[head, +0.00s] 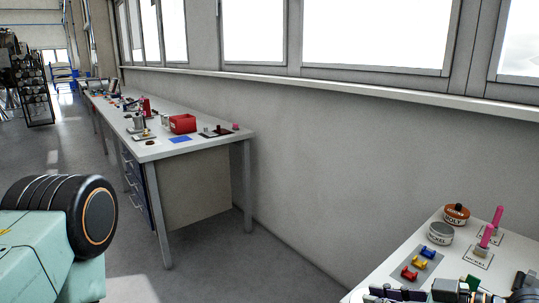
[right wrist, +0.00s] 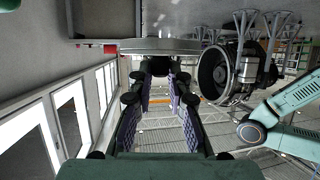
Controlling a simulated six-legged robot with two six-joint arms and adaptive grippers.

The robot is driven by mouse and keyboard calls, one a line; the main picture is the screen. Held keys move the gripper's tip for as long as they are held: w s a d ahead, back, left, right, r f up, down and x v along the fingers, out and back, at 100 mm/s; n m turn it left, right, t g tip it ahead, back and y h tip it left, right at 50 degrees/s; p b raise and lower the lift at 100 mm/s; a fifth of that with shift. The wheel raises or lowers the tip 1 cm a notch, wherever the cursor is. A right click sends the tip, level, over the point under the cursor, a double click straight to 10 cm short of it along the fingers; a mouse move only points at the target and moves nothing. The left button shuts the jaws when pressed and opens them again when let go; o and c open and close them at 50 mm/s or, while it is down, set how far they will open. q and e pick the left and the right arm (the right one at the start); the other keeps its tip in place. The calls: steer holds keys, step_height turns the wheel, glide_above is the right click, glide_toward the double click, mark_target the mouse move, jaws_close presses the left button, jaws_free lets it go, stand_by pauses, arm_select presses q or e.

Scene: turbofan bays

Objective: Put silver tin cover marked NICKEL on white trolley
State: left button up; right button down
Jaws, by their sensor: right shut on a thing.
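The silver tin marked NICKEL (head: 440,233) stands upright on the white surface at lower right in the head view. No dark knob shows on its top. My right gripper (head: 376,291) shows in part at the bottom edge, in front of the tin and apart from it. In the right wrist view my right gripper (right wrist: 160,72) is shut on a dark thing (right wrist: 160,67) at its fingertips. A broad grey slab shows just beyond it; I cannot tell if they are one piece. The white trolley cannot be made out for certain. My left gripper is not in view.
An orange tin marked MOLY (head: 456,214) with a dark knob stands behind the silver one. A grey plate (head: 418,264) holds blue, yellow and red pieces. A long workbench (head: 200,145) runs along the wall; floor lies open to its left.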

steer(key=shift+n+g+y, duration=0.3)
steer(key=shift+n+g, duration=0.2)
steer(key=shift+g, duration=0.1)
steer(key=s+f+b, duration=0.1)
steer(key=s+a+f, duration=0.1)
steer(key=f, duration=0.1)
steer(key=s+a+f+b, duration=0.1)
steer(key=shift+a+f+b, duration=0.25)
steer(key=shift+f+b, duration=0.1)
steer(key=shift+f, duration=0.05)
step_height(320, 180, down, 7)
steer(key=s, duration=0.1)
steer(key=shift+s, duration=0.25)
